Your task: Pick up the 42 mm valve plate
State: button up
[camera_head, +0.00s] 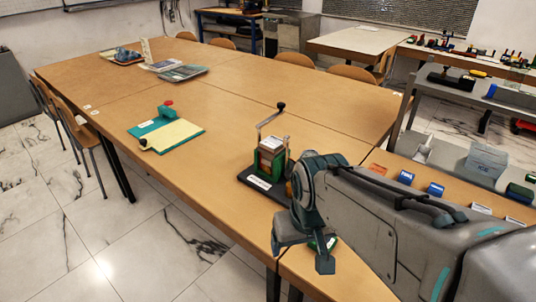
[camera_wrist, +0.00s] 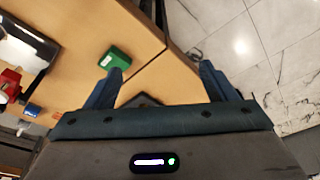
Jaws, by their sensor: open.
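A small green block (camera_wrist: 113,58) lies on the wooden table in the wrist view, just past the tip of the left finger. A green piece (camera_head: 330,242) also shows beside my gripper in the head view, partly hidden by it. Its label is too small to read, so I cannot tell whether it is the 42 mm valve plate. My gripper (camera_wrist: 160,72) is open and empty over the table edge, with the block outside the space between its fingers. In the head view my gripper (camera_head: 300,252) points down near the table's front edge.
The gauge rig (camera_head: 270,160) stands on a black base (camera_head: 262,186) left of my arm. A blue block (camera_head: 406,177), another blue block (camera_head: 435,189) and pale blocks line the table's right side. A yellow pad (camera_head: 172,135) lies farther left. Bare table lies between.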

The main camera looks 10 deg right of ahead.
aim_at(272, 143)
jog(key=u, duration=1.75)
jog(key=i, duration=2)
jog(key=z, duration=3.75)
jog(key=i, duration=0.5)
jog(key=z, duration=0.1)
